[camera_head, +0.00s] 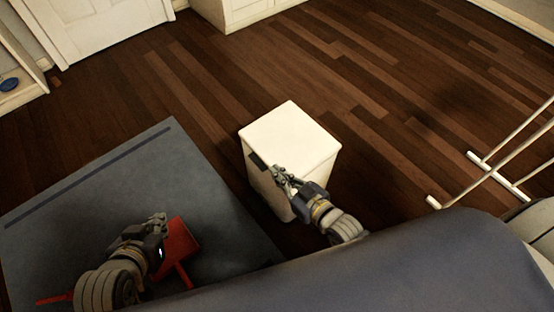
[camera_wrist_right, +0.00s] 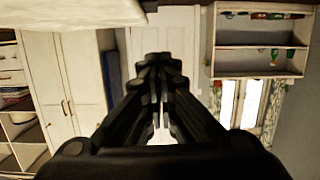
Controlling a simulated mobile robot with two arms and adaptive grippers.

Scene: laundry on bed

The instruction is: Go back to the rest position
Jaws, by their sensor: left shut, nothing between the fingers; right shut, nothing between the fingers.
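My left gripper (camera_head: 158,221) is at the lower left of the head view, over the grey bed-like surface (camera_head: 120,185). It is shut and empty. My right gripper (camera_head: 282,174) is in front of the white box (camera_head: 291,136), overlapping its near side in the picture. I cannot tell whether it touches the box. The right wrist view shows its fingers (camera_wrist_right: 158,62) together with nothing held.
A red item (camera_head: 181,243) lies beside and partly behind my left gripper on the grey surface. A white rack (camera_head: 490,172) stands at the right. Dark wooden floor (camera_head: 400,90) is clear beyond the box. A white door (camera_head: 95,22) is at the back left.

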